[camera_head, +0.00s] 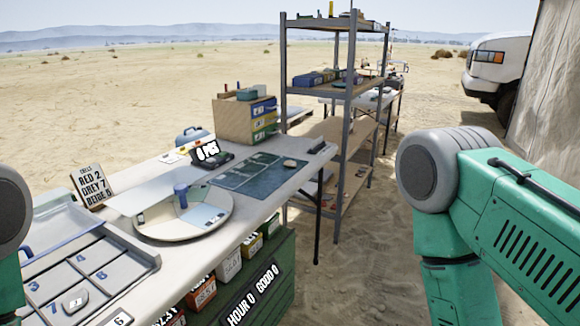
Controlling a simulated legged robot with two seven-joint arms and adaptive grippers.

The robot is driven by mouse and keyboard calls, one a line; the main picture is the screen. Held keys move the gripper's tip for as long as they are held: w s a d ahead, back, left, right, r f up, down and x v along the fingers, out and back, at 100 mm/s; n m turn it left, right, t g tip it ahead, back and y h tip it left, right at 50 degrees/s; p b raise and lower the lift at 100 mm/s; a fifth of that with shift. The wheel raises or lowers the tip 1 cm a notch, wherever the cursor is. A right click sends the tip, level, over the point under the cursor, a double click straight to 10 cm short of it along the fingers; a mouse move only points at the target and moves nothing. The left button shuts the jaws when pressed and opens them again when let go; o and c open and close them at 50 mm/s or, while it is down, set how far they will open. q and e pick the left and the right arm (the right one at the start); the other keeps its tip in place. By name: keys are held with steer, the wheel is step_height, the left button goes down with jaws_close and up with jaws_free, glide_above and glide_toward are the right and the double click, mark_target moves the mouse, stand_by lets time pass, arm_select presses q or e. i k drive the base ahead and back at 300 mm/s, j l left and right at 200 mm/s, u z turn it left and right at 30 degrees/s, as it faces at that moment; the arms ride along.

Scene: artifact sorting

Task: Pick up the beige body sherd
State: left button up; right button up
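A small beige piece (290,162), which looks like a sherd, lies on the dark blue-green mat (246,176) at the mat's right side. It is too small to tell whether it is a body sherd. A small grey piece (75,302) lies in a numbered cell of the grey tray (150,262) at the lower left. Parts of both my arms show at the left and right edges, but neither gripper is in view. Nothing touches the beige piece.
A round pale turntable (160,232) with a blue cup-like item (181,196) stands between tray and mat. A sign (94,186), a display (208,152) and a drawer box (246,120) stand along the back. A metal shelf (346,110) stands beyond the table's right end.

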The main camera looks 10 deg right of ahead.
mark_target(290, 163)
steer(key=i+l, duration=0.25)
steer(key=i+l+u, duration=0.1)
steer(key=l, duration=0.35)
steer(key=i+l+u, duration=0.1)
steer(key=i+l, duration=0.2)
steer(key=l, duration=0.05)
